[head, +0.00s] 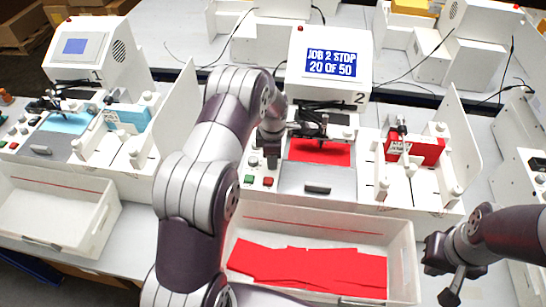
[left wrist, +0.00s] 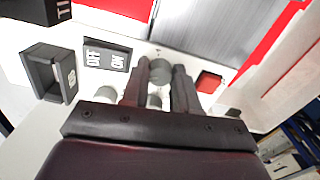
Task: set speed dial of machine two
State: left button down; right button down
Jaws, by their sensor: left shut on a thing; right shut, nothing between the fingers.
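Machine two (head: 330,75) is the white machine with "2" on it. Its display (head: 334,61) reads "JOB 2 STOP 20 OF 50". My left gripper (head: 272,160) reaches down over the control panel at the left of its red work area. In the left wrist view its fingers (left wrist: 160,85) are shut around a small grey round knob (left wrist: 160,70), the speed dial by its look; any mark on it cannot be read. My right gripper (head: 450,285) is shut and empty, low at the right, away from the machine.
A red button (left wrist: 208,82) sits just right of the fingers, and an OFF/ON rocker switch (left wrist: 107,55) just left. A bin (head: 405,245) with red sheets stands in front of machine two. Another machine (head: 85,50) with blue sheets stands at the left.

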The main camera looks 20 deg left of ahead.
pick_arm(q)
jog(key=c, duration=1.1)
grip_release()
jog(key=shift+w+a+r, duration=0.1)
jog(key=shift+w+r, duration=0.05)
jog(key=shift+r, duration=0.05)
jog(key=shift+r, duration=0.25)
notch_tip(320, 180, up, 6)
jog(key=b, duration=0.2)
jog(key=shift+b, duration=0.35)
notch_tip(320, 180, up, 6)
jog(key=shift+r+p, duration=0.1)
jog(key=shift+p, duration=1.15)
